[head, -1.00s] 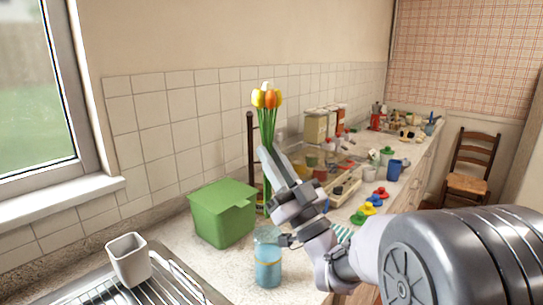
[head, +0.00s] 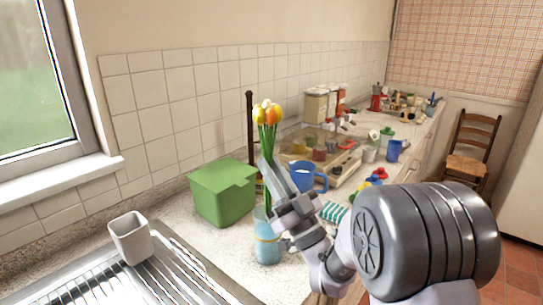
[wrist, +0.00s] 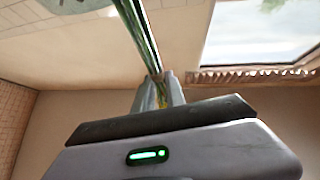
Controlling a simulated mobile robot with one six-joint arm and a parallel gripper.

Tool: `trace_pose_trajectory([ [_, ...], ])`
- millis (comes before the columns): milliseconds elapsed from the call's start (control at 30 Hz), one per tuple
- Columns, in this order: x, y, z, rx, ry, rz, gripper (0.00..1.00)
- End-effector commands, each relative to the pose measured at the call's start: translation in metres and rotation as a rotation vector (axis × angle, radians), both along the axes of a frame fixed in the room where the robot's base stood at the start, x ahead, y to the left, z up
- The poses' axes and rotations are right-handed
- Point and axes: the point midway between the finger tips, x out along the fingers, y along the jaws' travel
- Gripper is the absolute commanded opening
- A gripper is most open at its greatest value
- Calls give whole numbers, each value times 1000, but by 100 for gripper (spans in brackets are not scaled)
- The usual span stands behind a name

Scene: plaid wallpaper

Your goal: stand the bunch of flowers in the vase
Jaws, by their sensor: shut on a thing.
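The bunch of flowers (head: 267,114), with yellow and orange tulip heads and long green stems, is upright in the head view. My gripper (head: 268,170) is shut on its stems, above the vase. The stems (wrist: 140,32) also show in the wrist view, running between the fingers of my gripper (wrist: 157,88). The stems run down to the vase's mouth. I cannot tell whether their lower ends are inside it or behind its rim.
A green lidded box (head: 222,193) stands close left of the vase. A blue mug (head: 307,176) is behind my gripper. A white cup (head: 131,238) stands by the metal drainer (head: 185,268). A striped cloth (head: 334,212) and several small items lie farther right along the counter.

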Motion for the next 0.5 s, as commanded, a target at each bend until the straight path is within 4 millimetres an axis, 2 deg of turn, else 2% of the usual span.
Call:
trace_pose_trajectory([
  [500, 0, 0, -59, -1, 2, 1, 0],
])
